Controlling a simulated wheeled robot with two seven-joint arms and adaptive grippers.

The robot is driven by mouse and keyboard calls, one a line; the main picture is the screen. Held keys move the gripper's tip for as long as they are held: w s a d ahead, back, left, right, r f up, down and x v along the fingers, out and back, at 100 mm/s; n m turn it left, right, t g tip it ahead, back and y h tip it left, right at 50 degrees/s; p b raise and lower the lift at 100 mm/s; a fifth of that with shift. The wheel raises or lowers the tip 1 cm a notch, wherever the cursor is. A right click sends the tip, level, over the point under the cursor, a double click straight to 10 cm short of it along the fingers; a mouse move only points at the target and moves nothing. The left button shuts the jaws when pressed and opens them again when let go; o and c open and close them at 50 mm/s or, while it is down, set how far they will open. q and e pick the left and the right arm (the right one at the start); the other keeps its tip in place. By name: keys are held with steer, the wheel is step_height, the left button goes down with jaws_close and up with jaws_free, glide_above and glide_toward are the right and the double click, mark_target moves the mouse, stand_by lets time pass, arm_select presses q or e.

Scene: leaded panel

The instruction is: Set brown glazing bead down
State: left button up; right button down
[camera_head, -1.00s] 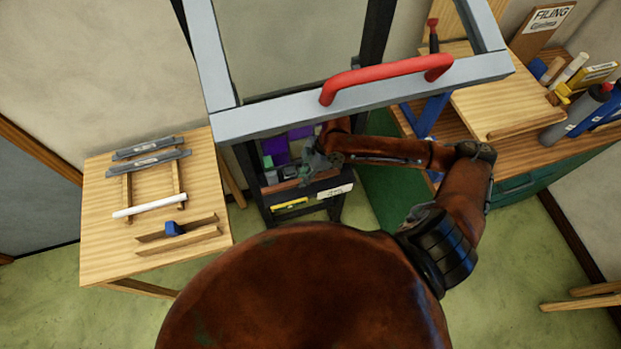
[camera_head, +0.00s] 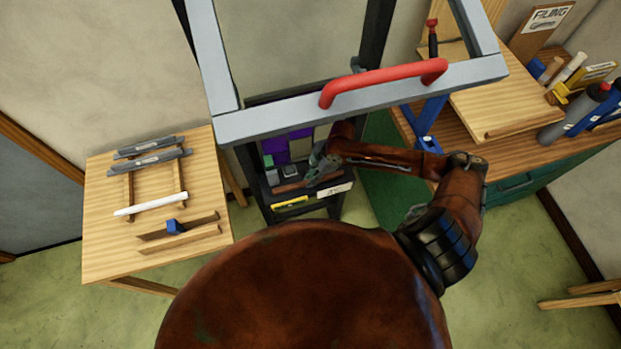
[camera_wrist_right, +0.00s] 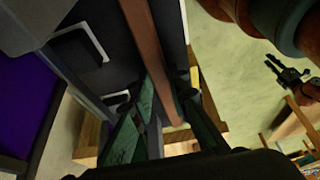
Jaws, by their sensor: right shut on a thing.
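The brown glazing bead (camera_head: 290,187) is a thin strip low in front of the dark rack. My right gripper (camera_head: 316,168) is shut on it near its right part. In the right wrist view the bead (camera_wrist_right: 146,42) runs between the two green fingers (camera_wrist_right: 172,115) and away from them, close along a dark surface. I cannot tell whether the bead touches the rack. A small dark pronged shape at the right of the wrist view looks like my left gripper (camera_wrist_right: 285,75); its jaws are too small to judge. It does not show in the head view.
A grey frame with a red handle (camera_head: 385,78) overhangs the dark rack (camera_head: 268,205), which holds purple and green pieces. A wooden table (camera_head: 105,240) with strips and a white rod stands left. A workbench (camera_head: 475,135) with tools stands right.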

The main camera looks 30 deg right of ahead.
steer(key=c, duration=1.8)
jaws_free()
steer(key=shift+c, duration=0.2)
steer(key=v, duration=1.2)
steer(key=shift+b, duration=0.45)
